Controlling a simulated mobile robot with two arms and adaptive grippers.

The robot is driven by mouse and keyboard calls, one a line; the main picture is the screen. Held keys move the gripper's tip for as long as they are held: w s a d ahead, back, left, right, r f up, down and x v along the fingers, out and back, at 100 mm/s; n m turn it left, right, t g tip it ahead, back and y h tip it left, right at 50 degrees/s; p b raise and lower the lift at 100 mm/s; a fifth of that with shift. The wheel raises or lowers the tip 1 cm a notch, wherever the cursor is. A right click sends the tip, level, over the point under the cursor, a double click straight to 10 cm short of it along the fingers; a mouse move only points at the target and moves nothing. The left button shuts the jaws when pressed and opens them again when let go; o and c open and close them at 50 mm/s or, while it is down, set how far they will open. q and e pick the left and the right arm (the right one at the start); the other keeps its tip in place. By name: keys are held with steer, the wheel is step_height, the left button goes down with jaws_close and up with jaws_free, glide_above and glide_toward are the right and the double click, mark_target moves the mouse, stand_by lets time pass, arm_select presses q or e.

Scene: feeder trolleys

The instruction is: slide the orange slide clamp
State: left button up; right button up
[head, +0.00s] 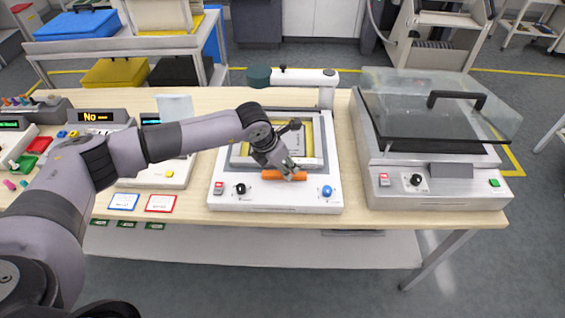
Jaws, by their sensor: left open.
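The orange slide clamp (271,175) is a short bar at the front of the yellow-framed plate on the white machine (245,206) in the middle of the table. My left gripper (291,172) is open at the clamp, just above or around its middle. The gripper covers part of the clamp, and I cannot tell whether the fingers touch it. My right gripper is not in the head view.
A machine with a raised clear lid (440,115) stands to the right. A camera arm (300,77) overhangs the middle machine's back. Small devices and blue and red cards (161,203) lie to the left. Bare table (345,150) shows between the two machines.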

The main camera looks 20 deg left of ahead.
arm_select(q)
steer(key=shift+f, duration=0.2)
jaws_close()
stand_by(0.5)
stand_by(0.3)
